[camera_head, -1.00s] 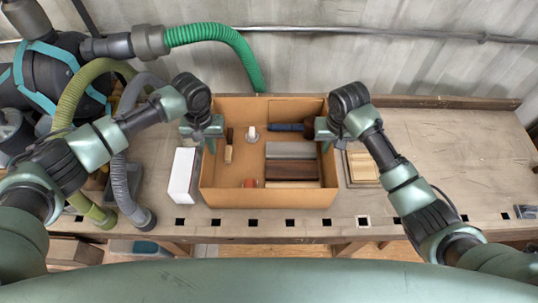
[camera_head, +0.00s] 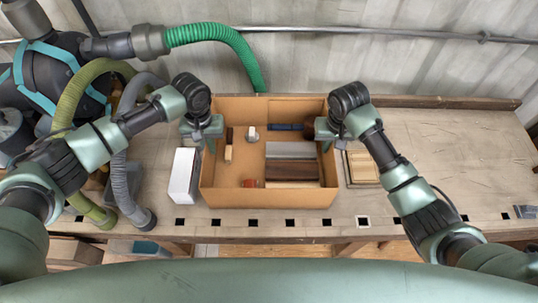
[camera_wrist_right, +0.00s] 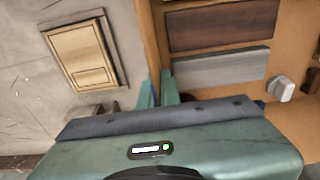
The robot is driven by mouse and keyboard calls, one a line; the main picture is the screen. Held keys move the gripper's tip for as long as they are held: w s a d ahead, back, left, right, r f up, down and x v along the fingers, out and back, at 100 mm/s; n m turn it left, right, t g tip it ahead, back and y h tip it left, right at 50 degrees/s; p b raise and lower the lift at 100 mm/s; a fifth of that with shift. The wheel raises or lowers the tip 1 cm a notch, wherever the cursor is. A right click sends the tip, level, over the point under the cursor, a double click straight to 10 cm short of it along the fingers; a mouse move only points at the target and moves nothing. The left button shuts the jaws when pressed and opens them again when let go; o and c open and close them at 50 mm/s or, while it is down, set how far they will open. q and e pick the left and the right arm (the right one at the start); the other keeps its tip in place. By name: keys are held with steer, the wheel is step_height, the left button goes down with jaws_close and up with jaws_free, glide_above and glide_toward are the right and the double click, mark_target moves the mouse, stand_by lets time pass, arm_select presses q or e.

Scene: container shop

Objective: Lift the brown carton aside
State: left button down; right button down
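The brown carton (camera_head: 262,198) stands open-topped on the bench, its near wall and both side walls visible in the head view. It holds wooden and grey blocks (camera_head: 291,150), a white piece, a red piece and small brown pieces. My left gripper (camera_head: 207,145) is at the carton's left wall, with its fingers at the rim; their gap is too small to judge. My right gripper (camera_head: 325,143) is at the right wall. In the right wrist view its fingers (camera_wrist_right: 162,88) are close together on either side of the carton's wall (camera_wrist_right: 150,40).
A white box (camera_head: 184,176) stands just left of the carton. A flat wooden piece (camera_head: 362,167) lies just to its right. Hoses (camera_head: 125,185) and dark machinery crowd the far left. The bench top (camera_head: 450,150) is mostly clear to the right.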

arm_select(q)
steer(key=shift+w+r, duration=0.15)
steer(key=shift+r, duration=0.1)
arm_select(e)
steer(key=shift+w+r, duration=0.2)
steer(key=shift+r, duration=0.1)
